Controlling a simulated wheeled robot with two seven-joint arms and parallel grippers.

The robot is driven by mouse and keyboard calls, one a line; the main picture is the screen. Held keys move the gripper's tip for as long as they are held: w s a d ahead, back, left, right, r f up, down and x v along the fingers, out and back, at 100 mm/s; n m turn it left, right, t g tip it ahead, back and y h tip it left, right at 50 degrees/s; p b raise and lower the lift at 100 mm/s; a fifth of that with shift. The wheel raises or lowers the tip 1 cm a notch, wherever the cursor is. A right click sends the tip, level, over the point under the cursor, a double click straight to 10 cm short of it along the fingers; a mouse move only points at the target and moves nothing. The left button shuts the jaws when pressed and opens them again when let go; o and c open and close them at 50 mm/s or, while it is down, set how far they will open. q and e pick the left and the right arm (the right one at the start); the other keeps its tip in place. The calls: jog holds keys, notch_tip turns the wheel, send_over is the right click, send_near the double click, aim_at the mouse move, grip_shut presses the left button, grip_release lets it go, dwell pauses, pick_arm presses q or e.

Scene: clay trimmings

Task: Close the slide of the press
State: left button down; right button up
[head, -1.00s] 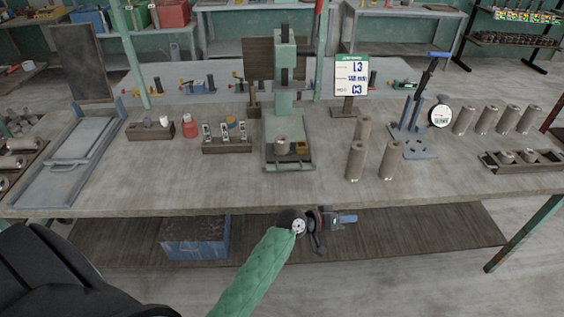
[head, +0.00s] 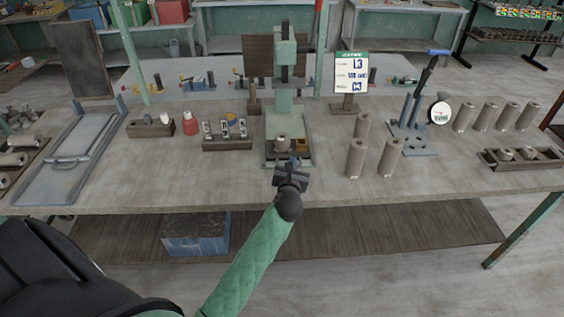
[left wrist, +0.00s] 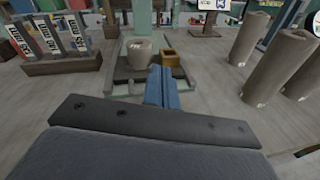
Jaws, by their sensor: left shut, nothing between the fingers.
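The green press (head: 284,98) stands upright near the middle of the bench. At its base is a low tray-like slide (head: 268,161), carrying a grey-beige cylinder (head: 282,145) and a small brass-coloured block (head: 302,146). In the left wrist view the cylinder (left wrist: 139,53) and the block (left wrist: 169,58) stand side by side on the slide (left wrist: 120,70). My left gripper (head: 297,166) is at the near edge of the slide, its blue fingers shut and empty, pointing toward the block. I cannot tell whether the fingers touch the slide. My right gripper is not in view.
Several tan cylinders (head: 355,160) stand just right of the press. A wooden rack (head: 228,144) with labelled pieces is on its left. A sign (head: 351,74) and a blue lever tool (head: 411,140) stand further right. The bench front (head: 160,195) is clear.

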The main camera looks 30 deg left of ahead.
aim_at(281, 157)
pick_arm(q)
jog(key=f+n+g, duration=0.1)
jog(key=s+a+f+n+g, duration=0.1)
jog(key=s+a+f+n+g+y, duration=0.1)
jog(key=f+n, duration=0.1)
jog(key=shift+a, duration=0.1)
jog(key=shift+w+a, duration=0.2)
jog(key=shift+w, duration=0.2)
jog(key=p+x, duration=0.2)
jog(key=x, duration=0.2)
jog(key=shift+w+a+f, duration=0.15)
jog(key=shift+w, duration=0.05)
jog(key=p+x, duration=0.1)
jog(key=x, duration=0.2)
jog(key=shift+w+f+p, duration=0.1)
jog(key=shift+w+p, duration=0.05)
jog(key=shift+p, duration=0.2)
jog(key=shift+w+a+f, duration=0.3)
jog(key=shift+w+a, duration=0.05)
jog(key=shift+w, duration=0.15)
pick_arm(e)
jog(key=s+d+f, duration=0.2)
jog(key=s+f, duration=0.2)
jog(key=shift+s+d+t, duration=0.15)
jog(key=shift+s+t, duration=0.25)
